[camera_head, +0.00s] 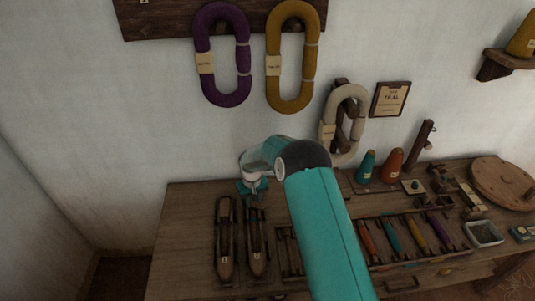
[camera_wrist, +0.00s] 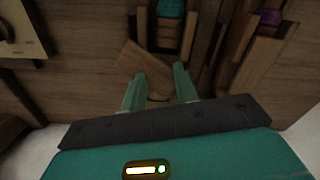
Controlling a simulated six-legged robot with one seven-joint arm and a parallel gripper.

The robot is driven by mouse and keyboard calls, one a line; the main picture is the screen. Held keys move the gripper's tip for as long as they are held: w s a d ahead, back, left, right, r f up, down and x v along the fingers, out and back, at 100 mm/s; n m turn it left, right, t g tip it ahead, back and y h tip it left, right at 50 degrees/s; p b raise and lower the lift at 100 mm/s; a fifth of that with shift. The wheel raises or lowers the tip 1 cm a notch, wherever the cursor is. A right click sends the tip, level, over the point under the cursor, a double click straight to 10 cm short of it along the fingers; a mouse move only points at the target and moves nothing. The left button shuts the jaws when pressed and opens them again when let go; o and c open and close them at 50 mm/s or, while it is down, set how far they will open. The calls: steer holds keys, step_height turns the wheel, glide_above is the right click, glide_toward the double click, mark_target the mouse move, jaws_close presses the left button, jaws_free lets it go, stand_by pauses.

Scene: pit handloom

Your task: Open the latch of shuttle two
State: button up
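Two long dark boat-shaped shuttles lie side by side on the left of the bench in the head view: a left one (camera_head: 226,242) and a right one (camera_head: 257,242). I cannot read which is shuttle two. My gripper (camera_head: 252,190) is over their far ends, nearer the right one. In the wrist view my gripper (camera_wrist: 159,90) has its two teal fingers apart, with nothing seen held. A tilted wooden piece (camera_wrist: 142,62) shows just beyond and between the fingertips; I cannot tell whether it is the latch or whether the fingers touch it. A teal thing (camera_wrist: 171,9) sits in a wooden channel beyond.
A divided tray (camera_head: 374,264) of coloured bobbins lies right of the shuttles. Teal and orange cones (camera_head: 391,166) stand behind it. Yarn hanks (camera_head: 222,55) hang on the wall. A purple thing (camera_wrist: 270,16) and a pale plate (camera_wrist: 20,30) flank the wrist view.

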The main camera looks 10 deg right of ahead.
steer(key=m, duration=0.3)
steer(key=shift+m, duration=0.3)
steer(key=s+d+r, duration=0.1)
steer(key=s+r, duration=0.1)
steer(key=r, duration=0.8)
steer(key=s+d+r+t, duration=0.1)
steer(key=s+d+r, duration=0.1)
steer(key=r, duration=0.8)
steer(key=s+d+r, duration=0.1)
steer(key=s+r, duration=0.2)
steer(key=r, duration=0.6)
steer(key=shift+s+d+r+t, duration=0.25)
steer(key=shift+d+r+t, duration=0.05)
steer(key=shift+d+r, duration=0.1)
